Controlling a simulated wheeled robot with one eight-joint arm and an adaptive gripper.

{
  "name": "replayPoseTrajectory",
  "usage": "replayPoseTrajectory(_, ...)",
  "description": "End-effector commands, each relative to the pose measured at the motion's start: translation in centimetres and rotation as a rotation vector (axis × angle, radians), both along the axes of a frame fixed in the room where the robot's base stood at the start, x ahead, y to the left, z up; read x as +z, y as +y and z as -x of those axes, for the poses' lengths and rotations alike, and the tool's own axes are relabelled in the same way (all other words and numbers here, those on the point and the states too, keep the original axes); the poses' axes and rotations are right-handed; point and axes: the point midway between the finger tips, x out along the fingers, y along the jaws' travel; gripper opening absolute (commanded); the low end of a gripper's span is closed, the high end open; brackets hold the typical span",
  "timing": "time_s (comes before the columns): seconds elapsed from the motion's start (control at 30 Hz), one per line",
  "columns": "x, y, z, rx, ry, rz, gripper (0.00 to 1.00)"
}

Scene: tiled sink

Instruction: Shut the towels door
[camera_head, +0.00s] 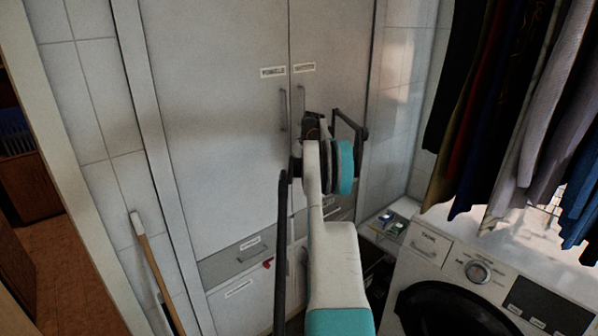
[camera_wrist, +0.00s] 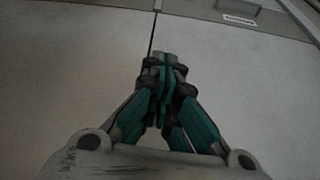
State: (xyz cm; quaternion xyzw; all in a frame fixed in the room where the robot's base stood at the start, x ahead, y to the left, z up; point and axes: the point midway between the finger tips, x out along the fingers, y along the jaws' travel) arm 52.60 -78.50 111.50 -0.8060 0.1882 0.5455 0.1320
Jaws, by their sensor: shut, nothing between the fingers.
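A tall white cabinet has an upper left door (camera_head: 215,130) and an upper right door (camera_head: 330,55), each with a small label and a vertical handle.
A labelled drawer (camera_head: 235,258) and a lower panel (camera_head: 240,300) are below the upper doors. A washing machine (camera_head: 480,285) stands at right, under hanging clothes (camera_head: 515,100). A wooden-handled stick (camera_head: 155,265) leans at left. Tiled walls flank the cabinet.

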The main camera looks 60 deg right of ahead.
Motion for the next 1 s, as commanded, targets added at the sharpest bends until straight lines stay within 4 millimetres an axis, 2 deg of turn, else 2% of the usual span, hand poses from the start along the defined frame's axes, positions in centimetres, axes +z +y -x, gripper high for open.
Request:
replayPoseTrajectory(0.03,1.1,0.1,0.4,-0.001,0.0,0.0,0.0)
replayPoseTrajectory(0.3,5.5,0.6,2.3,-0.002,0.002,-0.001,0.0)
replayPoseTrajectory(0.5,7.8,1.0,3.1,-0.001,0.002,0.0,0.0)
replayPoseTrajectory(1.0,8.5,1.4,3.1,0.008,0.004,0.015,0.0)
